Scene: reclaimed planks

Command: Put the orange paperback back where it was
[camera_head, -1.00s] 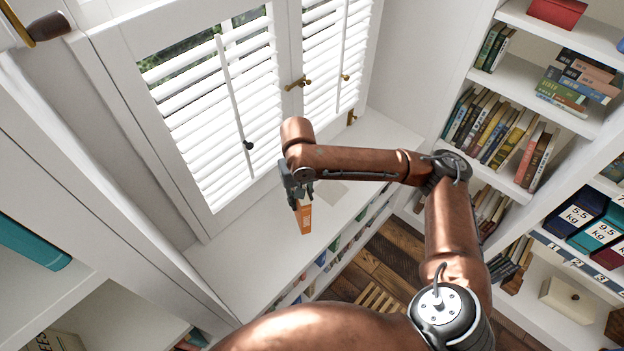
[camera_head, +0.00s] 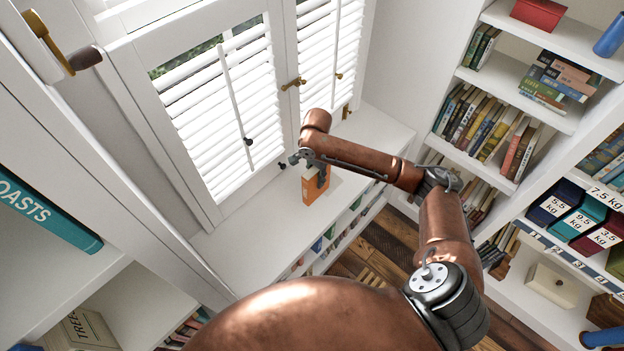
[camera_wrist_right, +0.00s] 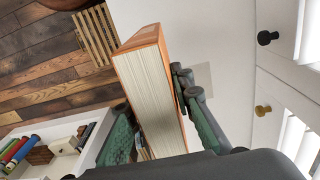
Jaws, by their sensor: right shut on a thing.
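The orange paperback (camera_head: 313,192) is in my right gripper (camera_head: 320,172), over the white window seat top (camera_head: 250,235) in front of the shutters. In the right wrist view the paperback (camera_wrist_right: 150,85) sits between the two fingers of my right gripper (camera_wrist_right: 155,115), its cream page edges facing the camera and its orange cover on the outside. Whether its lower edge touches the surface is unclear. A pale rectangle (camera_wrist_right: 195,97) lies flat on the white surface beside the book. My left gripper is not in view.
Shutters (camera_head: 230,110) with brass knobs stand behind the seat. A bookcase (camera_head: 515,90) full of books and labelled boxes fills the right. A shelf with a teal book (camera_head: 45,215) is at the left. The seat top is mostly clear around the paperback.

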